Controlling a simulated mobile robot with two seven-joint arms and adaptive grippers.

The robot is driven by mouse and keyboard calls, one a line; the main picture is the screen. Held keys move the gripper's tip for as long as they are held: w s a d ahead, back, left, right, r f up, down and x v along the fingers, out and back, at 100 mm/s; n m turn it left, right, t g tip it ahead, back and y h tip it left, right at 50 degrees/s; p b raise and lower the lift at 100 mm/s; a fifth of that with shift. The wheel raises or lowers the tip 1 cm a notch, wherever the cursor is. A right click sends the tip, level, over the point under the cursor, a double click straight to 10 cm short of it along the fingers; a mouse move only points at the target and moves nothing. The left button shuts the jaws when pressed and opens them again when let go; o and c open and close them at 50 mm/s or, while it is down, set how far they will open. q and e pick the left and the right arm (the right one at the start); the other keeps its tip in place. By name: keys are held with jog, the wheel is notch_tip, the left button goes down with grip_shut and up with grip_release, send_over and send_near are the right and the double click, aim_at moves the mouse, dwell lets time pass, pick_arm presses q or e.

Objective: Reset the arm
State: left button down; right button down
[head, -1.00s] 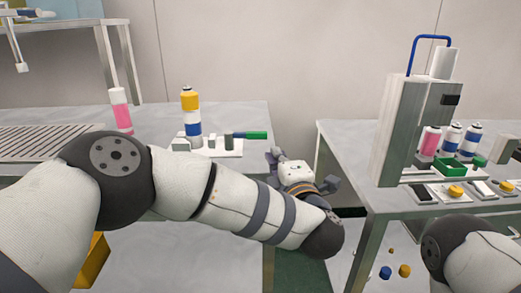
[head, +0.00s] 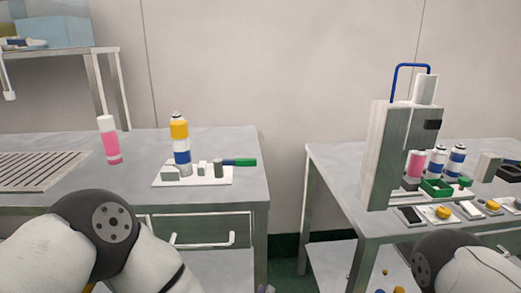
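My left arm comes in from the lower left in the head view, with its dark elbow joint in front of the left table. Its gripper is out of the picture below. My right arm shows only as a dark joint and white link at the lower right, and its gripper is also out of view. On the left table, a yellow, white and blue can (head: 180,138) stands upright at a white plate (head: 225,176) with small blocks and a green-ended tool (head: 238,162). A pink bottle with a white cap (head: 108,140) stands to its left.
A grey press machine (head: 400,150) with a blue tube stands on the right table (head: 345,160). Beside it are cans (head: 437,162), a green tray (head: 436,188) and parts with yellow knobs (head: 442,212). A gap separates the tables. A slatted grate (head: 35,170) lies at far left.

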pick_arm(q)
jog(key=s+a+f+m+g, duration=0.35)
jog(key=s+a+f, duration=0.25)
jog(key=s, duration=0.4)
jog(key=s+a+f+m+g, duration=0.2)
jog(key=s+a+f+g, duration=0.2)
jog(key=s+a+f, duration=0.45)
jog(key=s+a+r+m+g, duration=0.1)
jog(key=s+a+g, duration=0.1)
jog(key=s, duration=0.5)
jog(key=s+a+r+g+y+p, duration=0.1)
jog(key=s+a+g, duration=0.2)
jog(key=s+a, duration=0.2)
jog(key=s+a+r+m+g+y, duration=0.1)
jog(key=s+a+r+g, duration=0.1)
jog(key=s, duration=0.9)
jog(key=shift+a+m+g, duration=0.35)
jog(key=shift+a, duration=0.45)
pick_arm(e)
jog(key=shift+w+r+t, duration=0.5)
jog(key=shift+w+r, duration=0.5)
jog(key=shift+r, duration=0.05)
pick_arm(q)
jog(key=shift+w, duration=0.1)
